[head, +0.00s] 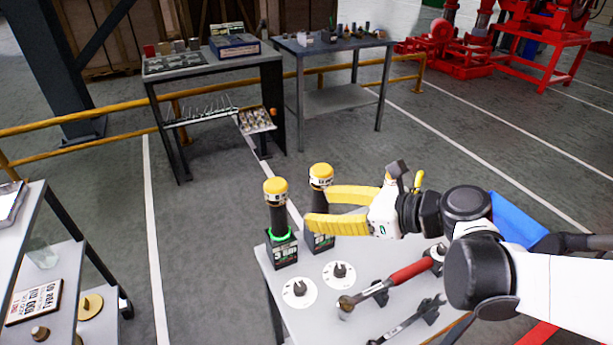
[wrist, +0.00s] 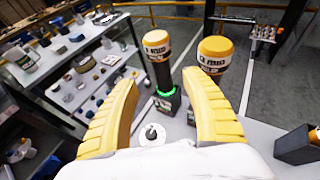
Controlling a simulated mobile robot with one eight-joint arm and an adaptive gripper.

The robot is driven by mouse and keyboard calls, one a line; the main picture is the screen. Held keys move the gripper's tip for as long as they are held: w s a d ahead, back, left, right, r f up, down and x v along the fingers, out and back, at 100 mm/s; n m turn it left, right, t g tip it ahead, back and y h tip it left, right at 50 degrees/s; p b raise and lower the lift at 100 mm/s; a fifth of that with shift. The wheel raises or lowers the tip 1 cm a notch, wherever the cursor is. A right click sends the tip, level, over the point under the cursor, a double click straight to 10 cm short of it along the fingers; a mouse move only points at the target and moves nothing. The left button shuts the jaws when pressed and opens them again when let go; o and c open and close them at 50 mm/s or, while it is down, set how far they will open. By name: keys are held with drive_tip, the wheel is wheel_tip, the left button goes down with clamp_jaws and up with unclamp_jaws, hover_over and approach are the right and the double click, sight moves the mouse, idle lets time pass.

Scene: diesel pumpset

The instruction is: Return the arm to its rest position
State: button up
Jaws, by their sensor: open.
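My gripper (head: 330,208) has yellow fingers and reaches left over the small work table in the head view. In the wrist view its fingers (wrist: 165,115) are spread apart with nothing held between them. Two yellow-capped black tools stand upright in dark blocks at the table's far edge. The left tool (head: 277,205) has a lit green ring at its base and shows between the fingers in the wrist view (wrist: 158,62). The right tool (head: 320,182) is partly hidden behind my gripper; its cap shows in the wrist view (wrist: 214,55).
The work table (head: 315,318) also bears two white discs, one (head: 299,292) at the left, a red-handled wrench (head: 400,275) and a grey wrench (head: 415,318). A shelf unit (head: 60,240) stands left. Two tables and a yellow rail (head: 85,125) stand behind. Grey floor between is clear.

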idle(0.3)
drive_tip(key=s+d+f+n+h, duration=0.1)
drive_tip(key=s+d+n+h, duration=0.4)
drive_tip(key=n, duration=0.6)
drive_tip(key=s+d+f+n+h, duration=0.2)
drive_tip(key=s+d+n+h, duration=0.3)
drive_tip(key=d+n, duration=0.5)
drive_tip(key=shift+s+d+n+h, duration=0.2)
drive_tip(key=shift+n+h, duration=0.7)
drive_tip(key=shift+n, duration=0.4)
drive_tip(key=shift+f, duration=0.1)
